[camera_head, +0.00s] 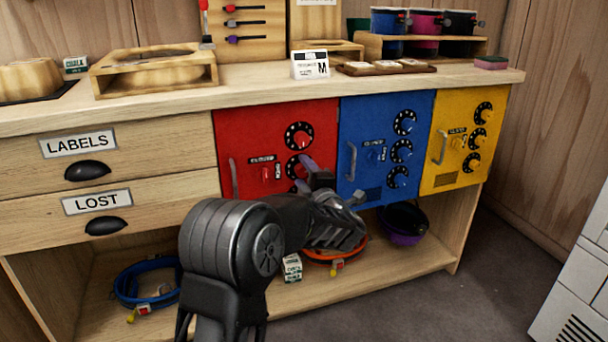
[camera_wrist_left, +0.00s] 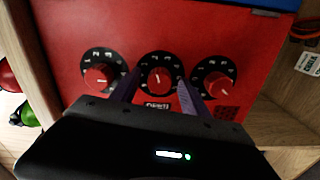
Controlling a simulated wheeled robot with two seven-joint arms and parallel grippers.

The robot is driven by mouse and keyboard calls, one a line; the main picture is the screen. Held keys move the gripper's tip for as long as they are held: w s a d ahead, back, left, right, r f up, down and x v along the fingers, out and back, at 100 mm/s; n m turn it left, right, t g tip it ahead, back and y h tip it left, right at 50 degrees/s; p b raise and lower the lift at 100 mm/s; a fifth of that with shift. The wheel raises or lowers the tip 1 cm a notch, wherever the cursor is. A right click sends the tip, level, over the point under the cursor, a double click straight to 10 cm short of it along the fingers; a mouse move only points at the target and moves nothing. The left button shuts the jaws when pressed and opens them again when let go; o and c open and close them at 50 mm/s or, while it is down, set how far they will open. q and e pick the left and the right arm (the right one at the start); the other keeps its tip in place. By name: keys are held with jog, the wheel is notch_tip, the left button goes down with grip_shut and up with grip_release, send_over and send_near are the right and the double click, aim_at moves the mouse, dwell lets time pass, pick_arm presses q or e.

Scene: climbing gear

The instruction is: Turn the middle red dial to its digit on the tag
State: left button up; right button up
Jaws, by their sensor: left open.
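The red door (camera_head: 250,125) is on the left of three coloured doors under the counter. In the left wrist view its three red dials with black number rings sit in a row. The middle red dial (camera_wrist_left: 160,80) has its white pointer line near the top of its ring. My left gripper (camera_wrist_left: 158,88) is open, its two purple fingers on either side of the middle dial; contact cannot be told. In the head view the left gripper (camera_head: 318,172) covers the lowest dial and part of the middle one. A white card marked M (camera_head: 310,65) stands on the counter; its small print is unreadable. My right gripper is out of view.
The red door has a vertical handle (camera_head: 233,178) and a small red switch (camera_head: 265,174). Blue (camera_head: 372,125) and yellow (camera_head: 455,120) doors with their own dials stand to the right. Below, the shelf holds a blue coil (camera_head: 125,290), an orange coil (camera_head: 320,257) and a purple bowl (camera_head: 403,237).

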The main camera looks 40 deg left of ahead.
pick_arm(q)
jog(key=p+v, duration=0.2)
jog(key=v, duration=0.5)
jog(key=shift+s+d, duration=0.2)
jog(key=shift+d, duration=0.15)
